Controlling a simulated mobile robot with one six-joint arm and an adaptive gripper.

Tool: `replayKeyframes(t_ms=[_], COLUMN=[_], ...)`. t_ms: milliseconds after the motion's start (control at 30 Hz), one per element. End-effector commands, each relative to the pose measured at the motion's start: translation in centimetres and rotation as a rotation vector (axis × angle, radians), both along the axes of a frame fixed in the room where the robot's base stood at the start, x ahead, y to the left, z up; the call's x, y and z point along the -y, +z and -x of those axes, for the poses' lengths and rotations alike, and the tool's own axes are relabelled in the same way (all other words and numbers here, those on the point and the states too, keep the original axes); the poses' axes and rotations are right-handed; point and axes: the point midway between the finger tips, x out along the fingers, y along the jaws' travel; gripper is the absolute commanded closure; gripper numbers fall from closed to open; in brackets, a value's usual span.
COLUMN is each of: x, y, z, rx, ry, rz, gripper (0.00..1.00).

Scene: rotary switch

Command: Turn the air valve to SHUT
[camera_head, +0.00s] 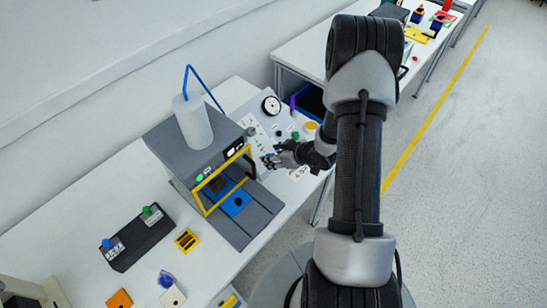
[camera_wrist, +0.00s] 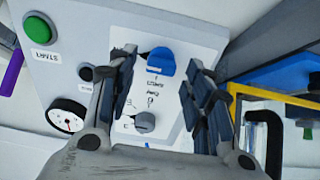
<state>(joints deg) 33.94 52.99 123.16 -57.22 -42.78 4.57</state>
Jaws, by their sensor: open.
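The slanted white control panel (camera_head: 251,116) stands on the bench beside the grey machine. In the wrist view, where its lettering is upside down, a blue knob (camera_wrist: 161,66) and a grey knob (camera_wrist: 145,122) sit on a white plate with small labels. I cannot read which one is the air valve, or the SHUT mark. My gripper (camera_wrist: 163,72) is open, with its fingers on either side of the blue knob in the picture; contact is not visible.
The wrist view shows a green START button (camera_wrist: 38,29), a pressure gauge (camera_wrist: 68,115) and a small black button (camera_wrist: 87,73) on the panel. The grey machine (camera_head: 190,143) with a yellow guard frame (camera_head: 207,207) stands close left of my gripper. A blue bin (camera_head: 309,101) is behind.

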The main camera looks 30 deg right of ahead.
Motion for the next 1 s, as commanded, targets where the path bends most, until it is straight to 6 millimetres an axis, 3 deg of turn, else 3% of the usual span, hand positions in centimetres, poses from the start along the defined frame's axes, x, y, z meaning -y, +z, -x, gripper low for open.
replayKeyframes(t_ms=[367, 1000], x=[-0.17, -0.16], y=[-0.45, -0.43], z=[-0.49, -0.47], rx=[0.0, 0.001], ry=[-0.001, 0.0], rz=[0.0, 0.0], gripper=[0.53, 0.95])
